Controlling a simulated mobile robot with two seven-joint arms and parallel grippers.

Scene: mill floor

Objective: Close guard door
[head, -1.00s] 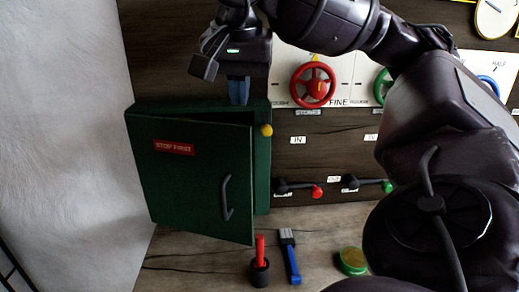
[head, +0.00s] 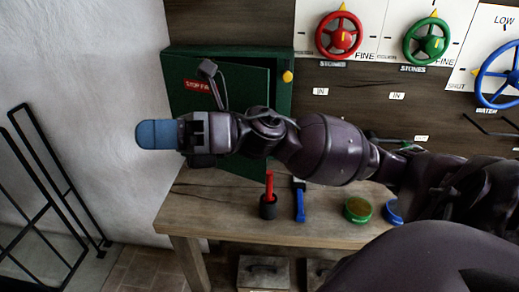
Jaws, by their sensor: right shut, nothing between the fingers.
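The green guard door (head: 246,92) is on the green cabinet (head: 281,100) at the back left. I cannot tell if the arm touches the door. My left gripper is not in view.
On the wooden bench (head: 225,212) stand a black holder with a red handle (head: 268,206), a blue brush (head: 299,204), a green tin (head: 357,210) and a blue one (head: 394,212). Red (head: 338,35), green and blue handwheels are on the wall. A black rail (head: 48,180) stands left.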

